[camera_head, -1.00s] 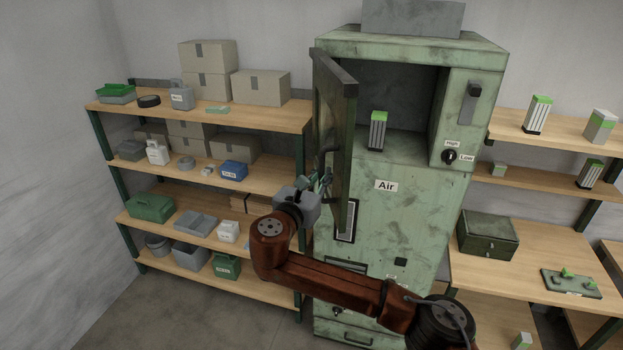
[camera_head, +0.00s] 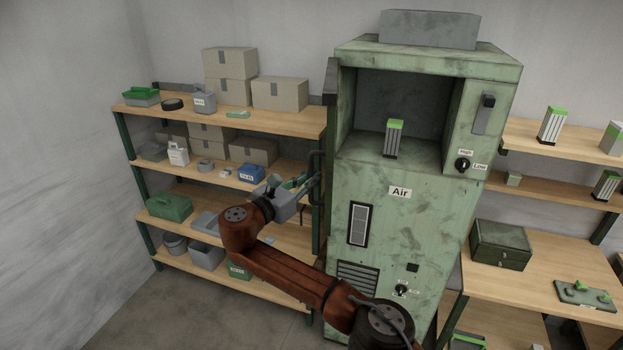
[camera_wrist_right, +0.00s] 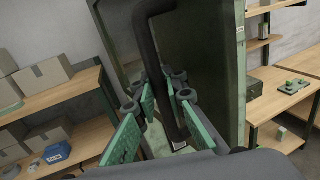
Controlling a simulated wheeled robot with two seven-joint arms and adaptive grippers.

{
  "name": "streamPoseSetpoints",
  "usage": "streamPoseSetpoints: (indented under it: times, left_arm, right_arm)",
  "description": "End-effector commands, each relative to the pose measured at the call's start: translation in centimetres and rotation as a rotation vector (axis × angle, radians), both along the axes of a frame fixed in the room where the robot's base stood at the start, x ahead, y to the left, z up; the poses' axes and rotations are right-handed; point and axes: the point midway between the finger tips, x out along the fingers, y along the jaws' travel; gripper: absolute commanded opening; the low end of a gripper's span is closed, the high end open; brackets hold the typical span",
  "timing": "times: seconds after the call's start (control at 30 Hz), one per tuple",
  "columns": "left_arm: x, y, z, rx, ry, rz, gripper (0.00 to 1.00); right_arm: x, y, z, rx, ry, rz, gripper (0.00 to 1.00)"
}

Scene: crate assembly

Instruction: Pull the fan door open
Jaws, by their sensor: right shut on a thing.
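The fan door (camera_head: 331,130) is swung wide open on the left side of the green cabinet (camera_head: 388,225) and shows nearly edge-on in the head view. In the right wrist view the door (camera_wrist_right: 205,60) fills the middle, with its dark bar handle (camera_wrist_right: 148,50) in front. My right gripper (camera_head: 309,182) is at the handle on the door's outer side. In the wrist view its two green fingers (camera_wrist_right: 163,112) are on either side of the handle bar, shut on it. The left gripper is not in view.
A green-topped filter block (camera_head: 393,138) stands in the cabinet's open compartment. A shelf (camera_head: 290,118) with boxes and bins is behind and left of the door and my right arm. A bench (camera_head: 530,275) with a dark green box (camera_head: 501,245) stands on the right.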

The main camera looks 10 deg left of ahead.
Motion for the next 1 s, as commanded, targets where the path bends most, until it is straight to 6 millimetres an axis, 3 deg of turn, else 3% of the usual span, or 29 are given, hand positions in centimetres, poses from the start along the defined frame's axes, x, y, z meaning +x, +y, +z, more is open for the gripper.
streamPoseSetpoints:
  times: [0.27,0.3,0.57,0.87,1.0]
  left_arm:
    - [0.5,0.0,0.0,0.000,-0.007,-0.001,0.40]
    - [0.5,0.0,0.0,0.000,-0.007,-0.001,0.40]
    - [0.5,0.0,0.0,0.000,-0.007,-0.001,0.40]
    - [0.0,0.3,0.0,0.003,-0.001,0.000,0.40]
    - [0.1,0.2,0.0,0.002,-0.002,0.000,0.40]
  right_arm:
    - [-0.1,0.1,-0.4,0.000,0.007,0.001,0.00]
    - [-0.1,0.1,-0.4,0.000,0.007,0.001,0.11]
    - [-0.1,0.0,-0.2,0.001,0.004,0.000,0.28]
    - [-0.2,0.1,-0.1,0.001,0.002,0.000,0.28]
    - [-1.5,0.9,-0.2,0.001,0.003,0.003,0.28]
